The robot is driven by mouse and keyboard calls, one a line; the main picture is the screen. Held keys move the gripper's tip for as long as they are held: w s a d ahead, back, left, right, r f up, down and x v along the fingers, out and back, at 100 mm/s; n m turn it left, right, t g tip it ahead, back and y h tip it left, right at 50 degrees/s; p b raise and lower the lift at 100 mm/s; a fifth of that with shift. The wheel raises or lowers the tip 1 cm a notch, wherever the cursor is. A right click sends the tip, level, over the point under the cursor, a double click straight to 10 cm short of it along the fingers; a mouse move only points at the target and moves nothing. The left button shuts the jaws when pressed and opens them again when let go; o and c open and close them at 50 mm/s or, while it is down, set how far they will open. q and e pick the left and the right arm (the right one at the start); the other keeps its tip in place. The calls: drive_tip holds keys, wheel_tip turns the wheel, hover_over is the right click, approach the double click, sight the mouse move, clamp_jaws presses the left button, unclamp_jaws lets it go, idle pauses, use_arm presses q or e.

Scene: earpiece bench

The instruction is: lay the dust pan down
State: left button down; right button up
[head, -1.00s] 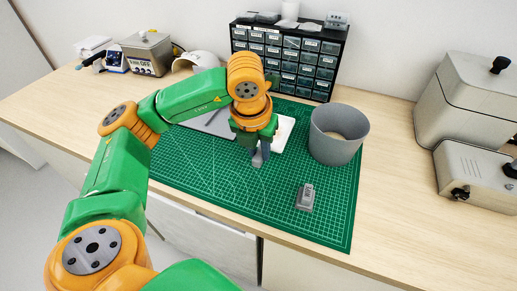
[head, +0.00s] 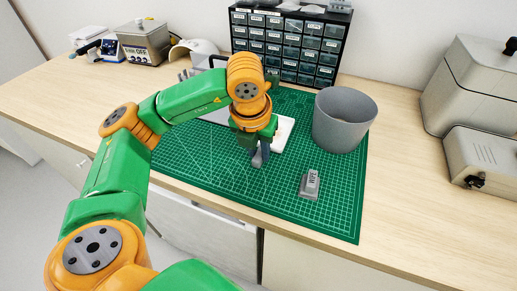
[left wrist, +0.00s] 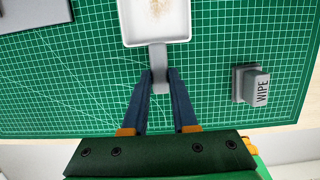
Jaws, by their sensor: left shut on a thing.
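The dust pan is a shallow white tray with a grey handle; in the left wrist view its tray (left wrist: 155,22) holds brown dust. My left gripper (left wrist: 160,78) is shut on the pan's handle. In the head view the white pan (head: 285,131) shows partly behind my left gripper (head: 260,157), over the green cutting mat (head: 205,160). I cannot tell whether the pan touches the mat. My right gripper is not in view.
A grey bin (head: 343,122) stands on the mat right of the pan. A grey block marked WIPE (head: 310,184) is at the front right. A drawer cabinet (head: 286,47) stands behind. Grey machines (head: 478,95) stand at the right. The mat's front left is clear.

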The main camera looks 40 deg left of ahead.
use_arm(q)
drive_tip(key=shift+f, duration=0.25)
drive_tip(key=c, duration=0.6)
unclamp_jaws()
drive_tip(key=p+v, duration=0.1)
drive_tip(key=v, duration=0.6)
drive_tip(key=shift+w, duration=0.15)
drive_tip(key=shift+r, duration=0.1)
